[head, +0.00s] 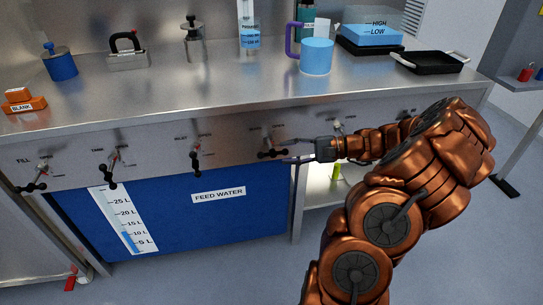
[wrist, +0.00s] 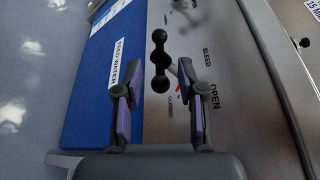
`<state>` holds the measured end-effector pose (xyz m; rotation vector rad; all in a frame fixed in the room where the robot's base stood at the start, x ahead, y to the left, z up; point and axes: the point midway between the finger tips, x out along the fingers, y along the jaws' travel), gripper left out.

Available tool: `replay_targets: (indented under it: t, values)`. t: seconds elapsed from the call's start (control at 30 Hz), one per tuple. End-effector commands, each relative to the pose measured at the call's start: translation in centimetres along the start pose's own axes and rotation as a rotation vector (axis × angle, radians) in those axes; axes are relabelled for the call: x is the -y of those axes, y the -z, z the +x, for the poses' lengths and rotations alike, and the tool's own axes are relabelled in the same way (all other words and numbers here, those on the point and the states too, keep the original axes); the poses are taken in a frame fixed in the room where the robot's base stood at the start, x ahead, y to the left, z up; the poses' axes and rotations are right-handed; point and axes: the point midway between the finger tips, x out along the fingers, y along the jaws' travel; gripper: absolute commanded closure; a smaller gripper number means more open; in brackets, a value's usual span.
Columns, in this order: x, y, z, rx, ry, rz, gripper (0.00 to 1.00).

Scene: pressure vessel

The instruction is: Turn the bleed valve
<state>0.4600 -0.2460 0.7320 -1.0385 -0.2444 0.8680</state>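The bleed valve handle, a black bar with round knobs (wrist: 160,62), shows in the wrist view beside the words BLEED, OPEN and CLOSED. A small red mark (wrist: 179,89) lies near the word CLOSED. In the head view the handle (head: 271,154) is on the panel just left of my gripper (head: 287,158). In the wrist view my gripper (wrist: 157,75) is open, one finger on each side of the handle's lower end, with visible gaps. The fingers' exact depth against the handle cannot be told.
Other black-handled valves, fill (head: 34,187), tank (head: 109,168) and inlet (head: 196,160), line the panel to the left. A blue feed water tank (head: 190,220) is below. The steel counter (head: 220,80) above holds a blue mug (head: 316,57) and a black tray (head: 430,63).

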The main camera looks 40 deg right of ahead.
Motion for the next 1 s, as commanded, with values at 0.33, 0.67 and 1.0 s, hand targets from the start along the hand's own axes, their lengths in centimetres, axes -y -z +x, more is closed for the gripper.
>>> replay_targets:
  t: [0.33,0.67,1.0]
  values:
    - [-0.1,0.0,4.7,0.001,-0.003,-0.002,0.61]
    - [0.0,0.0,5.5,-0.002,-0.002,-0.002,0.61]
    - [-0.1,0.0,5.5,-0.001,-0.003,-0.002,0.86]
